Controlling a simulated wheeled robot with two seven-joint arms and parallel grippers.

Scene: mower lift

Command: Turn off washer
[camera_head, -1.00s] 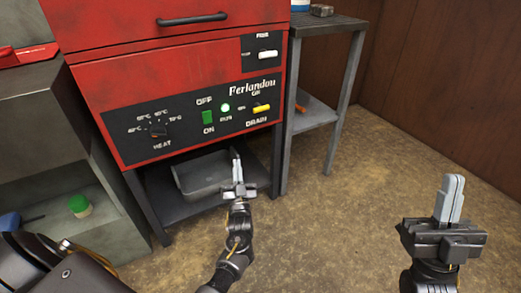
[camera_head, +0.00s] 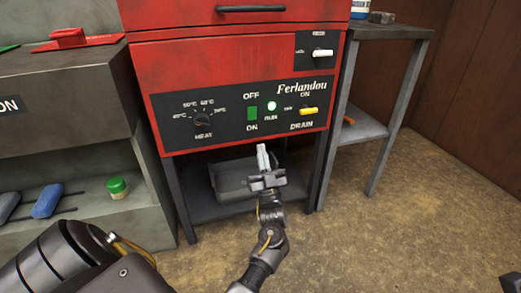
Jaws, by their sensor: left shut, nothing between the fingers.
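The washer (camera_head: 175,85) is a red cabinet with a dark control panel, standing on dark legs. On the panel, a green switch (camera_head: 252,113) sits between the labels OFF above and ON below. A yellow drain switch (camera_head: 309,111), a heat dial (camera_head: 202,117) and a white switch (camera_head: 322,53) are also on the front. My left gripper (camera_head: 263,156) is shut and empty, below the panel's lower edge and apart from the green switch.
A grey tray (camera_head: 230,182) lies on the shelf under the washer, behind my left gripper. A grey metal stand (camera_head: 395,33) is at right. The floor at right is clear.

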